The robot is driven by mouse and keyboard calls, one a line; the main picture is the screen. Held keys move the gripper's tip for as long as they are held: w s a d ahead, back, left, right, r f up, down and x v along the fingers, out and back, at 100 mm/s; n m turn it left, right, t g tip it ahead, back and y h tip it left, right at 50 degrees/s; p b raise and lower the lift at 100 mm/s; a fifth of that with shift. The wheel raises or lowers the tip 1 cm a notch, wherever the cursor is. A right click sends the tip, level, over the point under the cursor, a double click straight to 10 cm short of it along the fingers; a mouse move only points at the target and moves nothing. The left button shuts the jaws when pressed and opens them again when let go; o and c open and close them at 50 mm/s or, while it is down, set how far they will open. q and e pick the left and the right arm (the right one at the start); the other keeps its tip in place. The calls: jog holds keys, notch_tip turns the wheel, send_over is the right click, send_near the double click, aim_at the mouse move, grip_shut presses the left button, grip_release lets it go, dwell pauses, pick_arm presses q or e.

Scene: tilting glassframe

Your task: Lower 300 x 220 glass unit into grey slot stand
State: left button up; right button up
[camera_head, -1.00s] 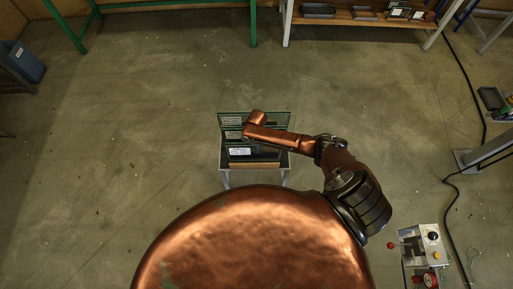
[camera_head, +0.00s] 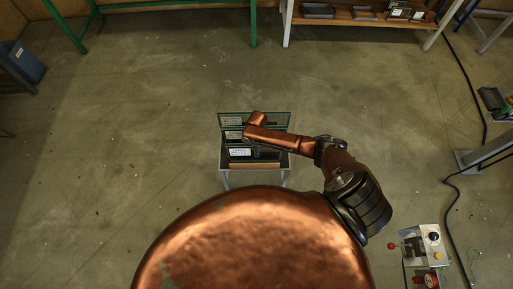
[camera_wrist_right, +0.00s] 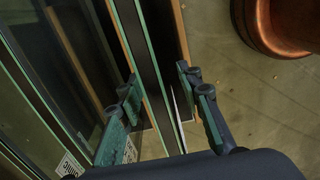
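The small grey slot stand (camera_head: 226,167) stands on the floor ahead of me in the head view. Upright glass panes with green edges (camera_head: 268,116) and white labels stand in it, one behind another. In the right wrist view, a glass unit (camera_wrist_right: 150,70) is seen edge-on as two green lines with a dark band between. It runs between the fingers of my right gripper (camera_wrist_right: 165,105), which are apart, with a gap visible on the right side. In the head view my right arm hides that gripper and part of the panes. My left gripper is not in view.
More green-edged panes (camera_wrist_right: 30,100) stand close to the left finger in the right wrist view. A control box (camera_head: 425,245) with a red knob is at lower right. A shelf bench (camera_head: 350,15) holds trays at the back. Floor left of the stand is clear.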

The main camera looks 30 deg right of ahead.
notch_tip(320, 180, up, 12)
jog(key=shift+w+d+r, duration=0.1)
jog(key=shift+w, duration=0.05)
dwell(0.3)
dwell(0.7)
jog(key=s+a+m+t+y, duration=0.2)
jog(key=s+a+m, duration=0.1)
jog(key=s+a, duration=0.85)
jog(key=s+d+r+m+t+h, duration=0.1)
jog(key=s+d+r+m+h, duration=0.1)
jog(key=s+d+r+m, duration=0.4)
jog(key=s+d+r+m+t+h, duration=0.1)
jog(key=s+d+r+m, duration=0.15)
jog(key=s+d, duration=0.65)
notch_tip(320, 180, down, 30)
jog(key=s+a+g, duration=0.2)
jog(key=a, duration=0.1)
jog(key=s+f+n, duration=0.1)
jog(key=s+f, duration=1.7)
jog(key=s, duration=0.1)
jog(key=shift+s+d+g+y, duration=0.15)
jog(key=shift+s+g+y, duration=0.15)
jog(key=shift+s+g, duration=0.1)
